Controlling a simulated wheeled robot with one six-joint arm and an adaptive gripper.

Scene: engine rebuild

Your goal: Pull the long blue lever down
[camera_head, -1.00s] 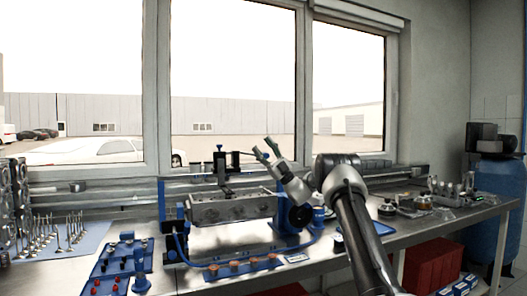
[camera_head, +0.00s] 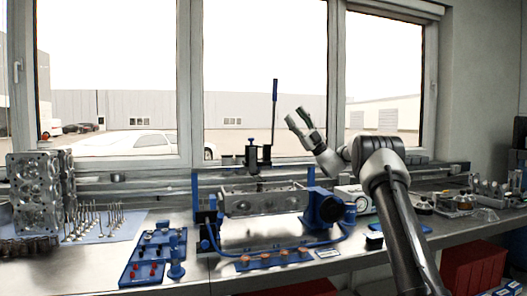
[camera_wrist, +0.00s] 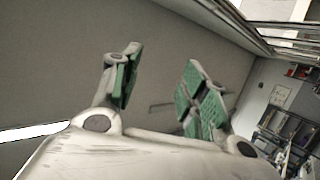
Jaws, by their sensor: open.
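The long blue lever (camera_head: 275,91) stands upright above the blue-framed fixture on the bench in the head view. Its lower end meets the dark bracket at the fixture's top. My gripper (camera_head: 297,116) is just to the right of the lever, apart from it in the picture, with its fingers pointing up and left. It is open and nothing is between the fingers. The wrist view shows the green finger pads (camera_wrist: 160,90) spread apart, with a plain grey surface behind. The lever cannot be made out in the wrist view.
A metal engine block part (camera_head: 262,201) is held in the blue fixture (camera_head: 318,212). A blue tray (camera_head: 140,272) with small parts, upright valves (camera_head: 100,218) and a cylinder head (camera_head: 36,190) stand on the left. A window (camera_head: 262,60) lies behind. The air above the bench is mostly free.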

